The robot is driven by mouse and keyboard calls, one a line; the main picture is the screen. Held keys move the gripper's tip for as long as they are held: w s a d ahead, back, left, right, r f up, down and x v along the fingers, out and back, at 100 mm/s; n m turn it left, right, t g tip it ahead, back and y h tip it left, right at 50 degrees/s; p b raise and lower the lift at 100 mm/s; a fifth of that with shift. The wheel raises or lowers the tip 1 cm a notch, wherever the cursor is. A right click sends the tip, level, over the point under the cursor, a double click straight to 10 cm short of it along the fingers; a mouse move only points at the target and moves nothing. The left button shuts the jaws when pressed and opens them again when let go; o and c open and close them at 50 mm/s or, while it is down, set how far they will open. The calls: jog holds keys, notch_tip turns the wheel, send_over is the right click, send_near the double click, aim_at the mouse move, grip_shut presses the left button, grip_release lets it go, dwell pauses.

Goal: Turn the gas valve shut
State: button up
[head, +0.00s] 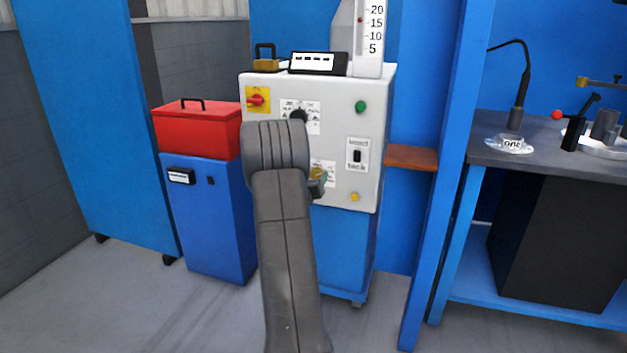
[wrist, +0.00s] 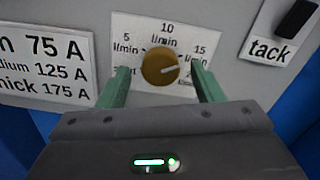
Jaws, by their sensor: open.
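The gas valve is a round brass knob (wrist: 160,67) on a white dial plate (wrist: 167,30) marked 5, 10 and 15 l/min. Its pale pointer line aims right and slightly upward, below the 15 mark. The lower dial markings at both sides are partly hidden by my fingers. My gripper (wrist: 160,80) is open, with one green finger on each side of the knob and a visible gap to it on both sides. In the head view my arm covers much of the panel, and the knob (head: 319,173) shows only partly beside it.
The white welder panel (head: 335,130) also carries a red switch (head: 256,100), a black dial (head: 298,116), a green button (head: 361,106) and a tack switch (head: 357,155). A red toolbox (head: 197,128) stands left; a blue post (head: 440,190) and workbench (head: 480,152) stand right.

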jog(key=shift+w+d, duration=0.1)
jog(key=shift+w, duration=0.15)
jog(key=c, duration=1)
jog(key=shift+o, duration=0.2)
